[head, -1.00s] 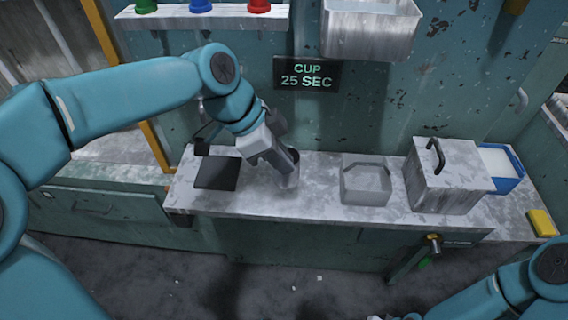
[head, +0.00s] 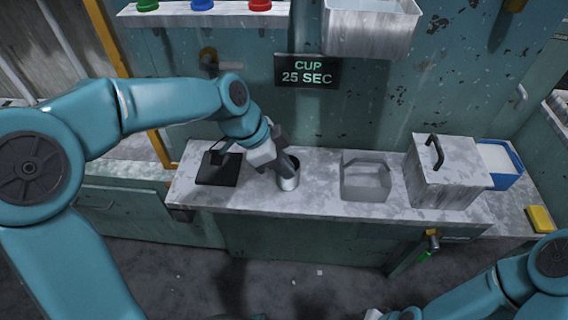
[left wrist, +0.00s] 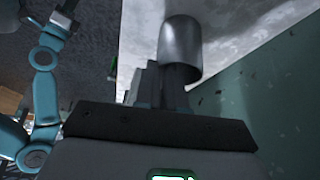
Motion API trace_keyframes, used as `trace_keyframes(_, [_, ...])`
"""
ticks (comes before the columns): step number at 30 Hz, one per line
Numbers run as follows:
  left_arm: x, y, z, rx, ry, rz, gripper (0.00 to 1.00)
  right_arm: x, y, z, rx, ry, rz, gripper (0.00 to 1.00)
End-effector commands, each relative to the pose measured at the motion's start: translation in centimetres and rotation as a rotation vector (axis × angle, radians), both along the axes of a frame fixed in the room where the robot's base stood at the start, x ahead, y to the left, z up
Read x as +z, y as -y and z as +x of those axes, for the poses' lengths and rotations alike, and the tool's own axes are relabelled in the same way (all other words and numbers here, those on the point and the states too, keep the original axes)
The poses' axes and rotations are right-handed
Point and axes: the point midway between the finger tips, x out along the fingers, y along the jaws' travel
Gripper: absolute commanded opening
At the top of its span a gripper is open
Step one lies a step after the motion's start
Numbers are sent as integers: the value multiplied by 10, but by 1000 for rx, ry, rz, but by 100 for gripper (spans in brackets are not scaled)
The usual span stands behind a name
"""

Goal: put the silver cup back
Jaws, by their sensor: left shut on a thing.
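In the left wrist view the cup (left wrist: 181,48) shows as a shiny grey cylinder beyond the dark fingers (left wrist: 173,88). I cannot tell whether its base touches the worktop. My right arm shows at the lower right; a pale tip (head: 374,314) at the bottom edge may be its gripper, too cut off to read.
The black plate (head: 216,174) with a small black fixture lies left on the worktop (head: 330,203). The basin (head: 366,180), a lidded metal box (head: 445,180), a blue tray (head: 505,165) and a yellow block (head: 540,219) stand right. A sign (head: 307,71) reads "CUP 25 SEC".

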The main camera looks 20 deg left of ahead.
Motion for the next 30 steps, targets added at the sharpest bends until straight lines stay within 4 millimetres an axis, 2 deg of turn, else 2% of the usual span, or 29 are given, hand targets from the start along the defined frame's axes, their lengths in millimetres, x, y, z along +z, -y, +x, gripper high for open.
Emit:
trace_keyframes(2, [-4, 0, 0, 0, 0, 0, 0, -5, 0, 0, 0, 0, 0, 0])
trace_keyframes(3, [-2, 0, 0, 0, 0, 0, 19, -3, 0, 0, 0, 0, 0, 0])
trace_keyframes(5, [-2, 0, 0, 0, 0, 0, 34, -3, 0, 0, 0, 0, 0, 0])
trace_keyframes(13, [-1, 0, 0, 0, 0, 0, 34, -2, 0, 0, 0, 0, 0, 0])
trace_keyframes(17, [7, -3, -1, 1, 2, 0, 34, 1, 0, 0, 0, 0, 0, 0])
trace_keyframes(30, [89, -45, -19, 2, 4, 1, 34, 1, 0, 0, 0, 0, 0, 0])
